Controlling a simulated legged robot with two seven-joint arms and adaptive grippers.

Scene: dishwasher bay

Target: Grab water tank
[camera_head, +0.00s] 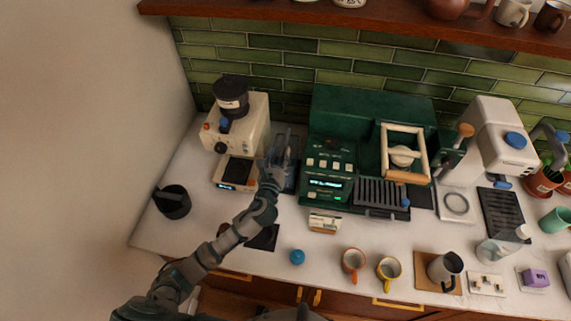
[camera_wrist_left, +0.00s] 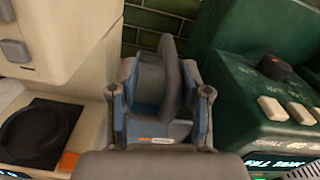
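The water tank (camera_head: 291,178) is a dark, bluish container with an upright handle. It stands in the gap between the cream grinder and the green coffee machine. In the left wrist view its grey curved handle (camera_wrist_left: 170,75) rises in the middle. My left gripper (camera_head: 277,152) is over the tank and partly hides it. In the left wrist view the two fingers of my left gripper (camera_wrist_left: 162,100) are spread on either side of the handle, with gaps showing between. My right gripper is not in view.
The cream grinder (camera_head: 255,118) stands close on the left and the green coffee machine (camera_head: 330,158) close on the right. A blue ball (camera_head: 297,257), an orange cup (camera_head: 353,259) and a yellow cup (camera_head: 389,268) are along the counter front. A wooden shelf (camera_head: 380,28) hangs above.

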